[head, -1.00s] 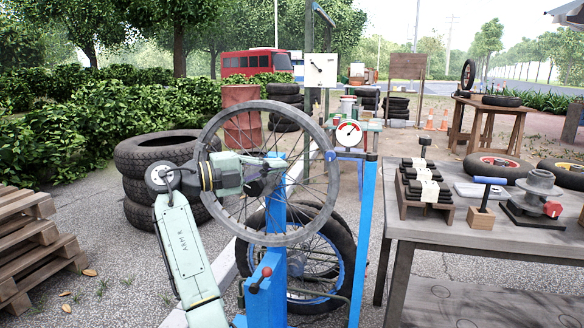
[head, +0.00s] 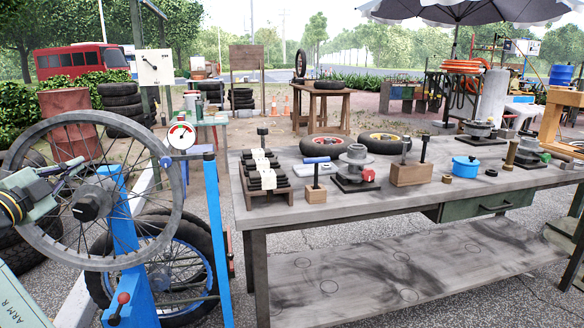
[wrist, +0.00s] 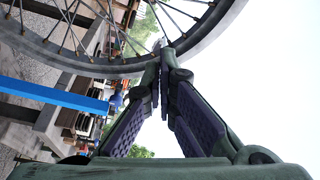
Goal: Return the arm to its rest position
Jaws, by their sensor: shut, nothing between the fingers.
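My gripper (wrist: 160,82) is shut and empty in the wrist view, its two purple-padded fingers meeting close to a bare wheel rim (wrist: 95,68). In the head view my gripper (head: 72,176) is at the left, seen through the spokes of the wheel (head: 178,190), beside its dark hub. I cannot tell whether it touches the wheel. The wheel is upright on a blue stand (head: 123,250) with a red-knobbed lever. Part of my arm is cut off by the left edge.
A dial gauge (head: 181,136) tops the stand. A tyred wheel (head: 190,265) leans behind it. To the right is a long grey workbench (head: 400,208) holding a block rack (head: 263,190), a blue pot (head: 466,164) and several fixtures. Bare paving lies around the bench.

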